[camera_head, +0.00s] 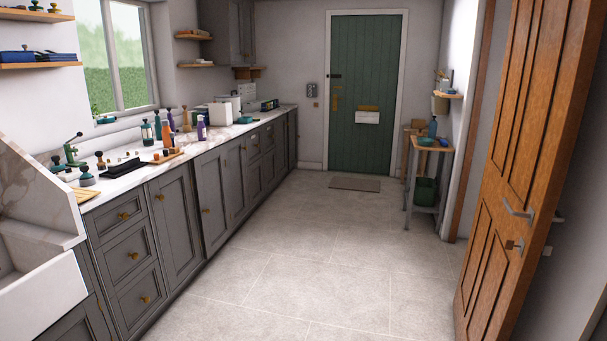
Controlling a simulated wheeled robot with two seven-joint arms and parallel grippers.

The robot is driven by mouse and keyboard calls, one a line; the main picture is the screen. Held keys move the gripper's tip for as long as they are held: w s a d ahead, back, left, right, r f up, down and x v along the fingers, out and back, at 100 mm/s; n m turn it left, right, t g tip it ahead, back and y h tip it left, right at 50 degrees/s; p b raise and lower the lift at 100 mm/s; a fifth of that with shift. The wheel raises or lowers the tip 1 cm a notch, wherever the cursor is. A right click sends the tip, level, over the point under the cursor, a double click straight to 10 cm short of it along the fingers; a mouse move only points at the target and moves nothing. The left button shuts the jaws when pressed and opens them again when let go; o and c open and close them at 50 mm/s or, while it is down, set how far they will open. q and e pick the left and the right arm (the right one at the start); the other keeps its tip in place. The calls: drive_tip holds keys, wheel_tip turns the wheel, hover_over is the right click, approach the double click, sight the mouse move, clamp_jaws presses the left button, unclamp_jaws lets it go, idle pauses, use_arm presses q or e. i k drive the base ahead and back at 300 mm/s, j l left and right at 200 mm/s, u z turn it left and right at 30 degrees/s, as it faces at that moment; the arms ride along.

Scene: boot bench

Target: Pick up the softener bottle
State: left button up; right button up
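Several bottles stand upright on the marble counter at the left. Among them are an orange bottle (167,135), a purple bottle with a pale upper part (201,130) and another purple bottle (171,121) behind. A blue bottle (432,128) stands on the small side table by the right wall. All are small in this view and no label can be read, so I cannot tell which one is the softener bottle. Neither of my grippers is in view.
The counter (130,180) runs along the left wall above grey cabinets, with a black tray (119,167) and a white sink (35,270) nearer me. An open wooden door (530,150) stands at the right, and a green door (365,70) is at the far end.

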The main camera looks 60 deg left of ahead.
sight(201, 130)
drive_tip(key=u, duration=2.45)
drive_tip(key=i+z, duration=0.2)
drive_tip(key=i, duration=2.5)
